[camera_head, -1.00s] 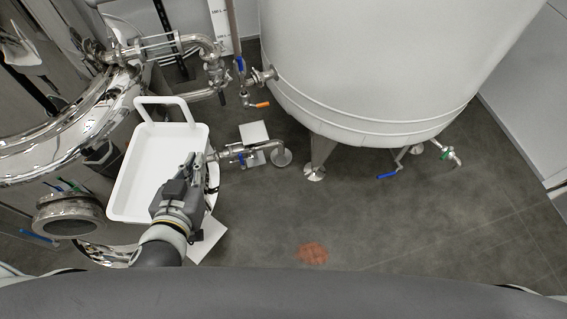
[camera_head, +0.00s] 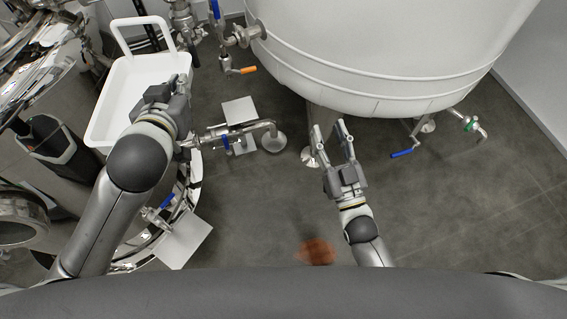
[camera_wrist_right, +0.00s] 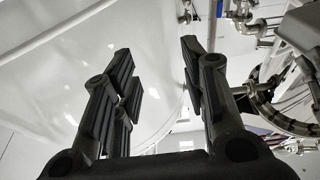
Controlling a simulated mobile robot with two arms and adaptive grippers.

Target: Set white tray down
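The white tray (camera_head: 122,92), with a raised loop handle at its far end, is in the upper left of the head view, between the shiny vessel and the valve pipes. My left gripper (camera_head: 172,85) is at the tray's right rim and appears shut on it; the fingertips partly cover that rim. I cannot tell if the tray's underside touches anything. My right gripper (camera_head: 331,126) is open and empty in front of the big white tank. Its two spread fingers also show in the right wrist view (camera_wrist_right: 160,55).
The big white tank (camera_head: 380,50) fills the upper right, with a blue-handled valve (camera_head: 403,153) below it. An orange-handled valve (camera_head: 247,70) and a low pipe (camera_head: 240,130) stand right of the tray. Grey floor (camera_head: 450,220) is clear at right.

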